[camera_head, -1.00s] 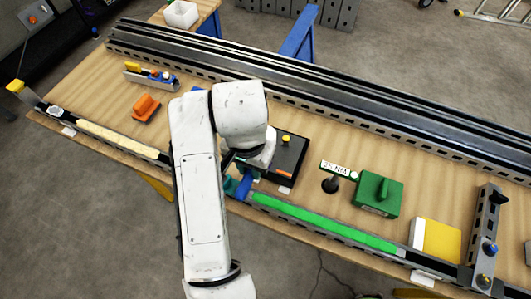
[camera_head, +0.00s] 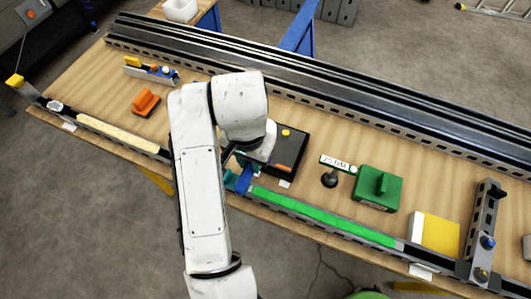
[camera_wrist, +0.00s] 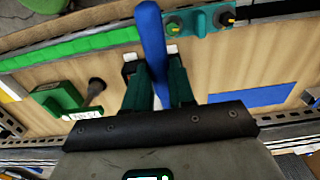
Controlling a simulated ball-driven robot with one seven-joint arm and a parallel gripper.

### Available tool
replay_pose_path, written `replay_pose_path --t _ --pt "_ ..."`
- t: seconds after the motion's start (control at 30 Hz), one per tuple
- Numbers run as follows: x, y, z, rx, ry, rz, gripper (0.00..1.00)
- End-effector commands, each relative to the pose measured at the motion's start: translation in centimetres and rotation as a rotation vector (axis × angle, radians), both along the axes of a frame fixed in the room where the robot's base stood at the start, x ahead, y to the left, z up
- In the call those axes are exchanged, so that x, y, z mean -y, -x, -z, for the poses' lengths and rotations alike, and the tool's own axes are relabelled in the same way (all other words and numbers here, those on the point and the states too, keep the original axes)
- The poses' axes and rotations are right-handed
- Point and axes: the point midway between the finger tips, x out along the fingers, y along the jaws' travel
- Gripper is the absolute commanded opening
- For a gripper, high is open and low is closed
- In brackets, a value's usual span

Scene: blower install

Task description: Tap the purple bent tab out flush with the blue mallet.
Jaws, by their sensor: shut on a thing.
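My gripper (camera_wrist: 160,78) is shut on the blue mallet (camera_wrist: 151,32), whose blue shaft stands up between the dark teal fingers in the wrist view. In the head view the mallet (camera_head: 244,179) shows as a small blue piece beside my arm, near the bench's front rail. I cannot make out the purple bent tab in either view; my arm covers part of the rail in the head view.
A green strip (camera_head: 325,219) lies along the front rail. A teal block with knobs (camera_wrist: 199,20) sits on the rail beside the mallet. A black box (camera_head: 289,153), green block (camera_head: 378,187) and yellow-white block (camera_head: 437,232) stand on the bench. A blue mat (camera_wrist: 252,96) lies behind.

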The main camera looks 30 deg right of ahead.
Motion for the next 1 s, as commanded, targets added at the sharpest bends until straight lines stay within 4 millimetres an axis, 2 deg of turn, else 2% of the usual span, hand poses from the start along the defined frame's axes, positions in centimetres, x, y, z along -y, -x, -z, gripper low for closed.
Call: replay_pose_path --t 0.03,0.23,0.3,0.57,1.0 --pt "0.0 0.0 1.7 0.000 0.002 0.000 0.00" --pt "0.0 0.0 5.4 0.000 0.002 -0.002 0.00" --pt "0.0 0.0 4.6 0.001 0.000 -0.001 0.00" --pt "0.0 0.0 3.9 0.001 0.000 0.000 0.00" --pt "0.0 0.0 0.0 0.001 0.001 0.000 0.00"
